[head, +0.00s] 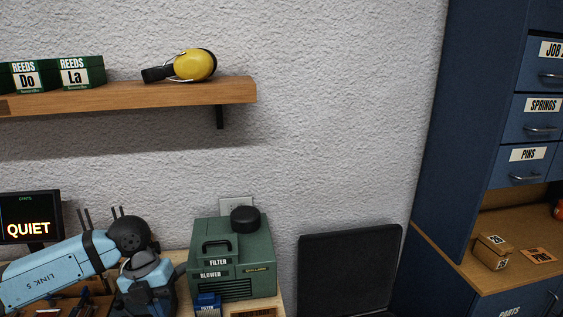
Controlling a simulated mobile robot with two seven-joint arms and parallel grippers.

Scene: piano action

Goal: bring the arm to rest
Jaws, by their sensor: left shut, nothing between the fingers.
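My left arm comes in from the left, over the bench at the lower left. Its light blue link runs to a dark round joint. Below that joint, my left gripper (148,291) hangs downward near the bottom edge, shut and empty. Its fingertips are hard to make out. It is just left of a green blower box (236,262), and I cannot tell the exact gap. My right gripper is out of view.
A small blue filter box (207,304) stands before the blower. A wooden shelf (160,94) holds green reed boxes (80,72) and yellow earmuffs (196,65). A display (28,222) reads QUIET. A black panel (348,272) and blue cabinet (455,120) are to the right.

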